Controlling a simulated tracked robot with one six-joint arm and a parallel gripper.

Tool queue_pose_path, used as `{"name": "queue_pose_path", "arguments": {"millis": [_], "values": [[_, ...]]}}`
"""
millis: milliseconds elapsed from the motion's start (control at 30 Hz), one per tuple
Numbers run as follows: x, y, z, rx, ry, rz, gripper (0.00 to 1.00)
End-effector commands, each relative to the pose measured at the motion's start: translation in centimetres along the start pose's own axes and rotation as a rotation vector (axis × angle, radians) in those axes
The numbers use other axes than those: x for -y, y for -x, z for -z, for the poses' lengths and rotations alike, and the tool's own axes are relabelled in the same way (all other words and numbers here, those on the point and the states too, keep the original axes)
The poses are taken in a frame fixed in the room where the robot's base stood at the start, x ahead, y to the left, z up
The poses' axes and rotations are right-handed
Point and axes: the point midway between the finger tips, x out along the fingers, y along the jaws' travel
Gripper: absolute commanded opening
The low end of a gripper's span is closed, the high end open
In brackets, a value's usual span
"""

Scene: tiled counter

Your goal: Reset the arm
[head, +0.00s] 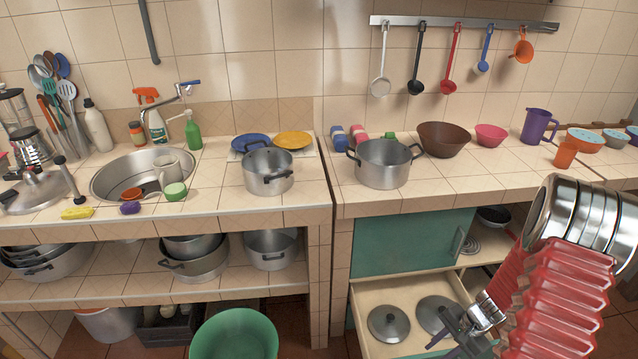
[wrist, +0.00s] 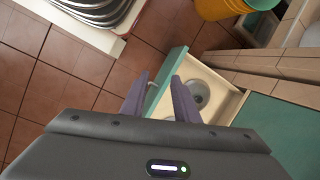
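My gripper (head: 446,330) is at the lower right of the head view, over the right part of an open drawer (head: 365,298). In the wrist view its two dark fingers (wrist: 158,80) stand apart, with nothing visibly held between them. The drawer's teal front (wrist: 171,70) and its handle (wrist: 152,92) show between and beyond the fingers. I cannot tell how far the fingers are from the handle. My red ribbed arm covers the lower right of the head view.
Two metal lids (head: 388,323) (head: 437,312) lie in the drawer. A teal cabinet door (head: 410,243) is above it. Pots, bowls and cups stand on the counter (head: 480,181). A green tub (head: 235,334) stands on the floor at left. Tiled floor (wrist: 72,75) is clear beside the drawer.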

Motion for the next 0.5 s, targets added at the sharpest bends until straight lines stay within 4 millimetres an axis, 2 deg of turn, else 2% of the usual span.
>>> {"name": "queue_pose_path", "arguments": {"millis": [100, 500], "values": [[1.3, 2.6, -1.9, 0.004, 0.076, -0.012, 0.28], [4.0, 10.1, -8.2, -0.002, 0.309, -0.066, 0.28]]}}
